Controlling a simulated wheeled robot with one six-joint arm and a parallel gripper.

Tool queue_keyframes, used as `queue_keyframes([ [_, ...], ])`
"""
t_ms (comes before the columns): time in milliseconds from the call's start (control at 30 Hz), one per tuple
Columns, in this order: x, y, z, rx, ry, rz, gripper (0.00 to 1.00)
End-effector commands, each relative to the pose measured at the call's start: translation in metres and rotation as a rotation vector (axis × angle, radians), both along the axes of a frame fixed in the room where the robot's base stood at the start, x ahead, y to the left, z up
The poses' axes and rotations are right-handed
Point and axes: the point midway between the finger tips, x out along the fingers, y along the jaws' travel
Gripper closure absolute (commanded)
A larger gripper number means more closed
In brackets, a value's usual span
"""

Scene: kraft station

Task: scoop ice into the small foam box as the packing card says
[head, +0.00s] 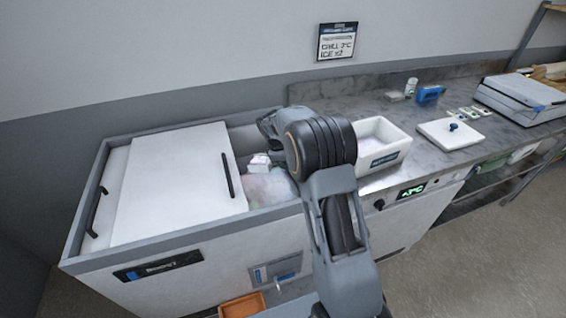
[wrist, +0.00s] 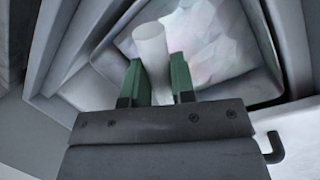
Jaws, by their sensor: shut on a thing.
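The small foam box (head: 385,158) stands open on the counter, right of my arm, with a blue label on its front and a pale inside. The ice (head: 272,188) lies in the open part of the bin left of my arm and fills the back of the wrist view (wrist: 205,45). My gripper (wrist: 158,78) has green fingers shut on a pale round handle (wrist: 150,42), likely the scoop's. The scoop's bowl is not clear; a small white piece (head: 260,160) shows above the ice. The packing card (head: 337,43) on the wall reads "CHILL 3°C" and "ICE x2".
A white lid panel (head: 170,185) covers the bin's left part. A white lid with a blue knob (head: 436,135) lies right of the foam box. A blue item (head: 430,94) and a grey case (head: 520,97) stand farther right. A display (head: 411,191) reads about +3°C.

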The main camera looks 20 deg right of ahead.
Motion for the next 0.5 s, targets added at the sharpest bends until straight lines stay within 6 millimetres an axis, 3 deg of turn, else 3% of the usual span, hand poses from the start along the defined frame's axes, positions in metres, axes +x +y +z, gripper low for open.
queue_keyframes([
  [500,-0.007,-0.011,0.045,0.059,-0.04,-0.002,1.0],
])
